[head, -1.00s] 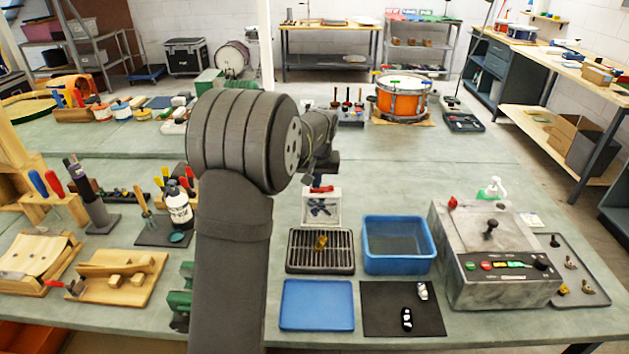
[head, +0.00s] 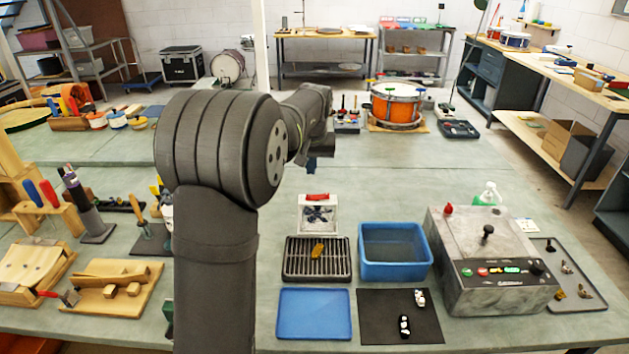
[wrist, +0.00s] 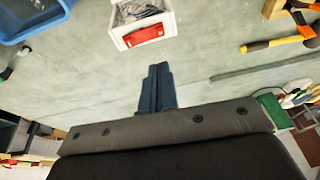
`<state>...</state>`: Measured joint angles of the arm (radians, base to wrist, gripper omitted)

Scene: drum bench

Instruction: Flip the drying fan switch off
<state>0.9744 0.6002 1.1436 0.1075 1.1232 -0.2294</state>
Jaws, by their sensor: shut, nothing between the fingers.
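The drying fan (head: 318,218) is a small white box with a dark fan face, standing behind the grilled rack. Its red switch (head: 317,197) is on top. In the wrist view the white fan box (wrist: 122,38) is at top centre, with the red switch (wrist: 144,35) facing the camera. I cannot tell which way the switch is set. My gripper (head: 312,165) is behind and above the fan in the head view. In the wrist view its dark fingers (wrist: 158,68) are together and empty, pointing toward the switch with a visible gap.
A grilled rack (head: 317,272) with a yellow item stands before the fan. A blue bin (head: 395,270) is to its right, then a grey control box (head: 470,230) with a lever.

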